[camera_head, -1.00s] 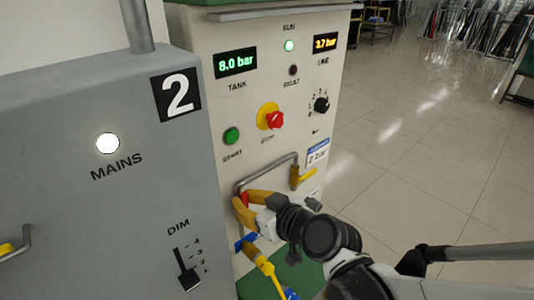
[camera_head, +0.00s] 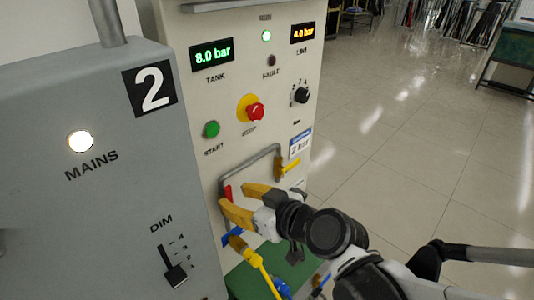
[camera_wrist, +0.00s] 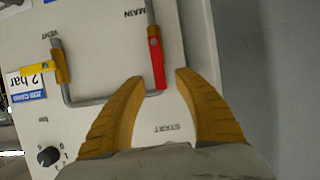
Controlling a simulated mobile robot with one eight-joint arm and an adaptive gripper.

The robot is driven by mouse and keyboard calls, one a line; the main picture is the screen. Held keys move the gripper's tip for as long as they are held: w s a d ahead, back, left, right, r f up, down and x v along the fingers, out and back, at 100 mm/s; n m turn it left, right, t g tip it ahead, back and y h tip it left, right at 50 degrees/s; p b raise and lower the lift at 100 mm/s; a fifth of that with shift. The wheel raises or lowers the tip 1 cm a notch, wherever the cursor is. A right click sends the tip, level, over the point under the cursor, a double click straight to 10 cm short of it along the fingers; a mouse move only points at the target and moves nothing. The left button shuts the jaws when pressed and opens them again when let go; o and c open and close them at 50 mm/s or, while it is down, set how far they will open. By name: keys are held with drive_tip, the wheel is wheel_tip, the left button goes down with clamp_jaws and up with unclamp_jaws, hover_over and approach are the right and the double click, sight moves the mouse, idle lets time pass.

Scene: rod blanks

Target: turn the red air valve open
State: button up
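The red valve handle (camera_head: 228,191) is on the grey pipe (camera_head: 247,164) on the front of the cream panel. In the wrist view the red handle (camera_wrist: 157,65) lies in line with its pipe run, below the label MAIN. My gripper (camera_head: 234,195) has yellow fingers and is open. In the wrist view its fingertips (camera_wrist: 159,77) stand on either side of the handle's free end, with a gap on both sides. I see no clear contact. The LINE display (camera_head: 303,33) reads 4.0 bar and the TANK display (camera_head: 211,54) 8.0 bar.
A yellow vent handle (camera_wrist: 61,66) sits on the other pipe leg. A blue handle (camera_head: 232,236) and yellow hose (camera_head: 260,271) are below my gripper. A red stop button (camera_head: 256,112) is above. The grey cabinet (camera_head: 70,210) stands close at left; floor at right is open.

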drive_tip(key=v, duration=0.8)
idle(0.4)
drive_tip(key=s+d+f+m+g+h+b, duration=0.1)
drive_tip(key=d+f+m+h, duration=0.4)
drive_tip(key=d, duration=0.6)
drive_tip(key=s+d+f+m+h+b, duration=0.1)
drive_tip(key=d+f+m+h+b, duration=0.3)
drive_tip(key=d, duration=0.7)
drive_tip(key=shift+s+d+f+m+g+h, duration=0.25)
drive_tip(key=shift+d+f+m+g+h, duration=0.2)
drive_tip(key=shift+f, duration=0.4)
